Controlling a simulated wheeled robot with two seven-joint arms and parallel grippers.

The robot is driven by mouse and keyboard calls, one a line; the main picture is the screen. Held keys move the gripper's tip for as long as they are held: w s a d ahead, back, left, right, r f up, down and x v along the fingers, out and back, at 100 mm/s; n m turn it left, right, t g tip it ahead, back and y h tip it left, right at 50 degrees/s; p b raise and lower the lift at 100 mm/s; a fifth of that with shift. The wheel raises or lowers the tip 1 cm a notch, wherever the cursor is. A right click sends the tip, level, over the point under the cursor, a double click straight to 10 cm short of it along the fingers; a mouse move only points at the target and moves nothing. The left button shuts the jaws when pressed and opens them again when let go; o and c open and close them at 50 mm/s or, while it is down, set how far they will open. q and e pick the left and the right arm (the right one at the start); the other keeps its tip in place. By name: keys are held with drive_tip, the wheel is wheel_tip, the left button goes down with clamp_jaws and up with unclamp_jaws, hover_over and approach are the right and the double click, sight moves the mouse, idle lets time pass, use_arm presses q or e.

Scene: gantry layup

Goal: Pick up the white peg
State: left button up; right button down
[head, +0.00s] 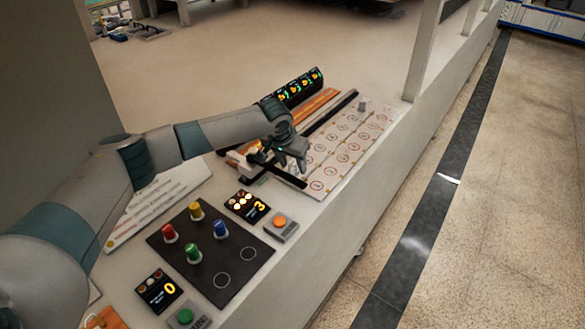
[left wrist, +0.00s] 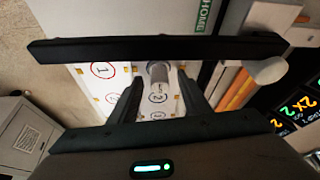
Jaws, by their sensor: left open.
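A pale grey-white peg (head: 362,106) stands on the far end of the white board with numbered circles (head: 318,183). In the left wrist view the peg (left wrist: 158,74) appears upper middle, in line with the gap between the fingers, near a circle marked 2. My left gripper (head: 291,164) is open and empty over the near part of the board, apart from the peg. Its dark fingers (left wrist: 160,98) show in the left wrist view with a gap between them. My right gripper is not in view.
A black bar (left wrist: 90,50) crosses the left wrist view, with a white knob (left wrist: 268,70) by its right end. A dark panel (head: 240,262) carries red, yellow, blue and green pegs. A lit display (head: 298,88) stands behind the board.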

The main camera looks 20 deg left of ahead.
sight(294, 163)
use_arm(q)
drive_tip(key=shift+c, duration=0.5)
clamp_jaws()
drive_tip(key=shift+r, duration=0.2)
drive_tip(key=shift+r+b, duration=0.6)
drive_tip(key=shift+r, duration=0.05)
drive_tip(key=shift+d+r+b, duration=0.15)
drive_tip(key=shift+r+b, duration=0.2)
drive_tip(key=shift+r, duration=0.25)
drive_tip(key=shift+d+r+b, duration=0.15)
drive_tip(key=shift+r+b, duration=0.15)
drive_tip(key=shift+r, duration=0.3)
drive_tip(key=s+d+r+b, duration=0.1)
drive_tip(key=d+r+b, duration=0.2)
drive_tip(key=d+r, duration=0.4)
drive_tip(key=d, duration=0.4)
drive_tip(key=shift+b, duration=0.35)
drive_tip(key=shift+s, duration=0.1)
